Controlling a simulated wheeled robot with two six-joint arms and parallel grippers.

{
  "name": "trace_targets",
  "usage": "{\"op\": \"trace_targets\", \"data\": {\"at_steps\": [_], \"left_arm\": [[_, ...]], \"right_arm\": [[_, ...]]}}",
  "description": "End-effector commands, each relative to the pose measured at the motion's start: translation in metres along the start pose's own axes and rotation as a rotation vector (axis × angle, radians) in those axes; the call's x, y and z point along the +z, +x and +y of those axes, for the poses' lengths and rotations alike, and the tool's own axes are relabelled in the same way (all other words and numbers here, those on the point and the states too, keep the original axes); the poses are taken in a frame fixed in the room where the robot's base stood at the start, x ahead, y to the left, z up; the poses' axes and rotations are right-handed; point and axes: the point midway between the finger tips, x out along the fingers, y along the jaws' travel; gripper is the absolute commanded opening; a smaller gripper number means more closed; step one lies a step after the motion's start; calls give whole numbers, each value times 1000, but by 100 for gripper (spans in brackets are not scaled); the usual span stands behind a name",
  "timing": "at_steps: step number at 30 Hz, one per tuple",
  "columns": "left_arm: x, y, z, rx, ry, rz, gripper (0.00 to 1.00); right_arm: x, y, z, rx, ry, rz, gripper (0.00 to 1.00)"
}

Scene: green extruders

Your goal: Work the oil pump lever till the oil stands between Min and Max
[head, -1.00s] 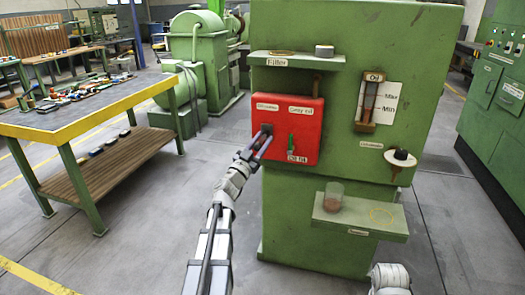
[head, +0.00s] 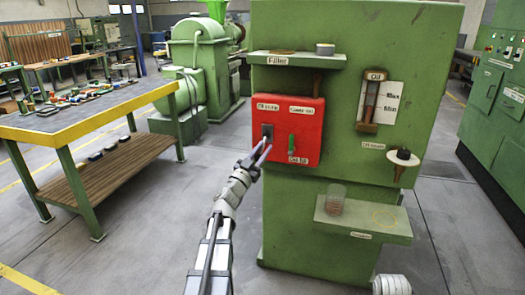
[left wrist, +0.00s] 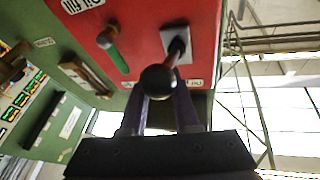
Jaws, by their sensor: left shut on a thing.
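A red panel (head: 314,118) is on the front of the green machine. A dark lever in a grey plate (head: 267,132) is at its left. My left gripper (head: 263,156) is just below that plate in the head view. In the left wrist view, the lever's round black knob (left wrist: 158,82) is at my left gripper's fingers (left wrist: 162,110), which are shut on it. The oil gauge (head: 372,101) is a clear tube in a brown frame beside a white plate with Max and Min. Its tube looks brownish; the exact level is too small to tell. My right gripper is out of view.
A green lever (head: 291,144) is right of the dark one on the panel. A lower shelf (head: 362,224) carries a glass jar (head: 335,199). A workbench (head: 70,117) stands at left, with clear floor between.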

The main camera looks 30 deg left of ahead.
Motion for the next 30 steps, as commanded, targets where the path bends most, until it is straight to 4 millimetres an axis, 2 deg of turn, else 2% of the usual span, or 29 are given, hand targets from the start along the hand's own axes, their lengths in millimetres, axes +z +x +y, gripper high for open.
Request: {"op": "trace_targets", "data": {"at_steps": [9,10,19,30], "left_arm": [[3,-2,1,-1,8,-9,0],[3,-2,1,-1,8,-10,33],[4,-1,-1,-3,7,-9,67],[2,-1,0,-1,4,-5,68]], "right_arm": [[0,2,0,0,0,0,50],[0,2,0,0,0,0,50],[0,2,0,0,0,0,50],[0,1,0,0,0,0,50]]}}
